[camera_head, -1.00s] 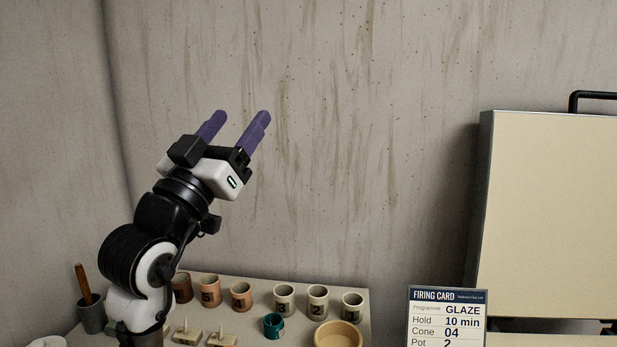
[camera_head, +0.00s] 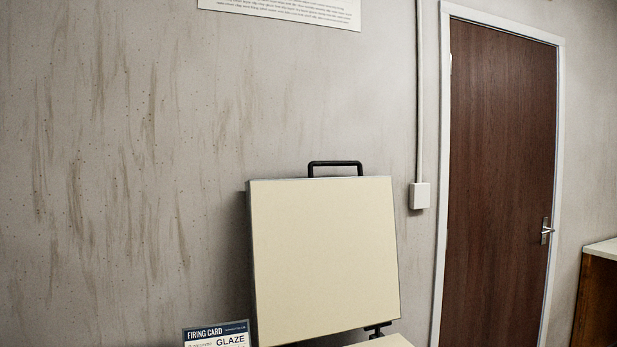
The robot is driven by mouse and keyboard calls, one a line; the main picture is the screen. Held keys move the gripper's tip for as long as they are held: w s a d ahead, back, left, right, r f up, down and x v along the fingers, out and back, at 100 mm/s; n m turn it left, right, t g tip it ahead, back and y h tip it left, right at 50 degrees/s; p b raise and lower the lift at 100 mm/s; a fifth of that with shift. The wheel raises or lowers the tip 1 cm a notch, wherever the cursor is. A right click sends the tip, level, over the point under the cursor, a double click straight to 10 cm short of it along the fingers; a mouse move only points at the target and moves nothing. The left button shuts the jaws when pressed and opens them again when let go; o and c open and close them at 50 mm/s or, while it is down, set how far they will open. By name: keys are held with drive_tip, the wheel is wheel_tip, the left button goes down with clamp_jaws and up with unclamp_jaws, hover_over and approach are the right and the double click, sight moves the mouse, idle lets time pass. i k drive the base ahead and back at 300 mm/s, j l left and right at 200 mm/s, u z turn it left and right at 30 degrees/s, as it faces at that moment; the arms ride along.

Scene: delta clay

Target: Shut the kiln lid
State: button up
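The kiln lid (camera_head: 325,262) stands raised and nearly upright against the wall in the head view. Its cream inner face is turned toward me. A black handle (camera_head: 335,163) sits on its top edge. A dark hinge part (camera_head: 377,331) shows at its lower right, above a small pale strip of the kiln (camera_head: 385,342). The rest of the kiln body is below the frame. My gripper is out of view now.
A firing card (camera_head: 217,334) stands at the lower left of the lid. A brown door (camera_head: 502,180) is to the right, with a wall conduit and white box (camera_head: 419,196) between. A wooden cabinet (camera_head: 598,300) stands at the far right.

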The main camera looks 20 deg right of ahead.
sight(323, 256)
drive_tip(key=l+u, duration=0.1)
drive_tip(key=l, duration=0.55)
drive_tip(key=k+l, duration=0.15)
drive_tip(key=l, duration=0.45)
drive_tip(key=k+l+u, duration=0.15)
drive_tip(key=l, duration=0.5)
drive_tip(key=l+u, duration=0.15)
drive_tip(key=l, duration=0.4)
drive_tip(key=l+u, duration=0.1)
drive_tip(key=l, duration=0.4)
drive_tip(key=k+l+u, duration=0.15)
drive_tip(key=l, duration=0.35)
drive_tip(key=k+l+u, duration=0.1)
drive_tip(key=l, duration=0.4)
drive_tip(key=l+u, duration=0.3)
drive_tip(key=l, duration=0.8)
drive_tip(key=i+l+u, duration=0.15)
drive_tip(key=l, duration=0.35)
drive_tip(key=l+u, duration=0.15)
drive_tip(key=l, duration=0.35)
